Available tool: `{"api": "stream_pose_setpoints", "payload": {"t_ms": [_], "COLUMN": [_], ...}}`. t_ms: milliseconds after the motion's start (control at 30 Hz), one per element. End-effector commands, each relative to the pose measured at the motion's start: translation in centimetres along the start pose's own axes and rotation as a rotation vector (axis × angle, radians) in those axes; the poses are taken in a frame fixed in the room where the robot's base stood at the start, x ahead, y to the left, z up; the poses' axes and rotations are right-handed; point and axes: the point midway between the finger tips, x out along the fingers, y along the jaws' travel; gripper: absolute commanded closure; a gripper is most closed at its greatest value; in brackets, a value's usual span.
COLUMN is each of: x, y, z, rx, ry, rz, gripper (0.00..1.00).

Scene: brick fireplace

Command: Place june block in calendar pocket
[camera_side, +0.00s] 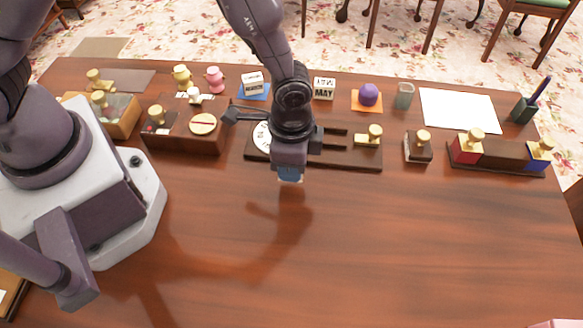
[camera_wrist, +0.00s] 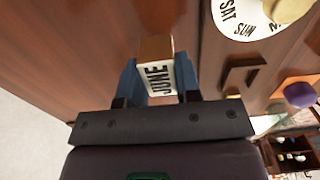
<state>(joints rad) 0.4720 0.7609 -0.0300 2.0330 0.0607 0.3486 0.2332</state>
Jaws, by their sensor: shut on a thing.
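The june block (camera_wrist: 160,78) is wood-topped with a white face reading JUNE. In the wrist view it sits between the two blue fingers of my gripper (camera_wrist: 157,84), which are shut on it. In the side view my gripper (camera_side: 290,176) points down in front of the calendar board, and the block is mostly hidden there. The dark wooden calendar (camera_side: 345,160) lies behind my gripper, with a white day dial (camera_side: 261,136) at its left, partly covered by my arm. Slotted dark brackets (camera_side: 333,138) sit right of it. The dial (camera_wrist: 240,15) also shows in the wrist view, with a bracket (camera_wrist: 240,76) beside it.
A MAY block (camera_side: 323,88) and another lettered block on a blue mat (camera_side: 252,85) stand behind the calendar. A brass-knobbed piece (camera_side: 369,137) is at its right end. Wooden boxes (camera_side: 186,130) stand left and a stamp (camera_side: 419,147) right.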

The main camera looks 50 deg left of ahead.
Motion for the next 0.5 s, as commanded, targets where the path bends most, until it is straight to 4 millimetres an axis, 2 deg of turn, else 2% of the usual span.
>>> {"api": "stream_pose_setpoints", "payload": {"t_ms": [100,300,400,500], "x": [-2.7,-5.9,-7.6,-9.5], "y": [-0.1,-0.2,-1.6,-3.5], "z": [-0.1,0.0,0.2,1.3], "rx": [-0.001,-0.005,-0.044,-0.088], "ry": [0.007,0.005,0.023,0.042], "rz": [-0.002,-0.001,-0.006,-0.012], "gripper": [0.95,0.95,0.95,0.95]}}
